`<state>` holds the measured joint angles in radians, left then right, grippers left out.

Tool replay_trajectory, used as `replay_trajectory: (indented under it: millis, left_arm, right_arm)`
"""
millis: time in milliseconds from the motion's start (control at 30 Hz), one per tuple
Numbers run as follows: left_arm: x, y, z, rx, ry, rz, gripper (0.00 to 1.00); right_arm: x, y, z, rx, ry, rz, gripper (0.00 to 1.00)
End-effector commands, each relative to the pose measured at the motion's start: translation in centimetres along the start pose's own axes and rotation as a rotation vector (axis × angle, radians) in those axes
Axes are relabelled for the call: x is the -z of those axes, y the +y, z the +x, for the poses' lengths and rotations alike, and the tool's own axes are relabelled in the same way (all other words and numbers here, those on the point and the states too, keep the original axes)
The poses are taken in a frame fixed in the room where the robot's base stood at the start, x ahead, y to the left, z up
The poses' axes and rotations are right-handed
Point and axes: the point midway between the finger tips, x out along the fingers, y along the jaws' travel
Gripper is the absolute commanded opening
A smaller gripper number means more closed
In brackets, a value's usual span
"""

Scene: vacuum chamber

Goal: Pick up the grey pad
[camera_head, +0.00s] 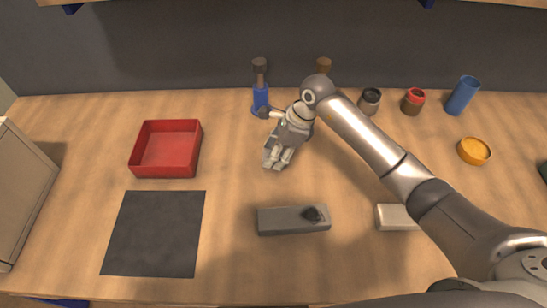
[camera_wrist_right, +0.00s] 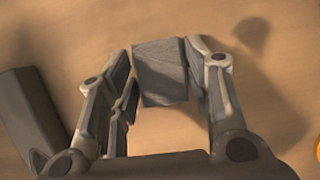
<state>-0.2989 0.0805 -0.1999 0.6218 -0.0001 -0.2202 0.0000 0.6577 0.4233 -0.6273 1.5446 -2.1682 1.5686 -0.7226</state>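My right arm comes in from the right in the head view, and its gripper (camera_head: 278,152) is over the middle of the table, pointing down. In the right wrist view a grey, block-like pad (camera_wrist_right: 160,75) sits between the two fingers of the right gripper (camera_wrist_right: 160,85). The fingers lie close along both its sides, and it looks held. A separate shadow beside it suggests it is off the table. In the head view the fingers mostly hide the pad. My left gripper is not in view.
A red tray (camera_head: 138,150) and a dark mat (camera_head: 153,233) lie to the left. A grey block (camera_head: 280,221) with a dark piece on it lies in front. A blue-handled tool (camera_head: 260,98), jars (camera_head: 370,101), a blue cup (camera_head: 462,96) and an orange dish (camera_head: 473,151) stand behind and right.

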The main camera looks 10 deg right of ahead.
Motion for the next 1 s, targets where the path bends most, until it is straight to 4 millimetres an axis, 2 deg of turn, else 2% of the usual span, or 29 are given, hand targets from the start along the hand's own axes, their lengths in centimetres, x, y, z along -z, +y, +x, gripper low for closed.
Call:
replay_trajectory:
  millis: [33, 133, 567, 733, 1000]
  left_arm:
    - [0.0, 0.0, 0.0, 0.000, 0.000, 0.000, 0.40]
    - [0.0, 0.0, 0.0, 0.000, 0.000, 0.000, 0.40]
    - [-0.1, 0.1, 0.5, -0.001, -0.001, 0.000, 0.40]
    - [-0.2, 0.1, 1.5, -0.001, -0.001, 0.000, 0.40]
    - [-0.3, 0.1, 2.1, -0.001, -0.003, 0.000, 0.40]
  right_arm:
    - [0.0, 0.0, 0.0, 0.000, 0.000, 0.000, 0.35]
    - [0.0, 0.0, 0.0, 0.000, 0.000, 0.000, 0.24]
    - [-0.3, -0.1, -0.8, 0.002, 0.000, -0.002, 0.24]
    - [-1.2, -0.1, -3.0, 0.006, 0.000, -0.004, 0.24]
    - [-1.3, 3.7, -8.1, 0.006, 0.001, -0.005, 0.24]
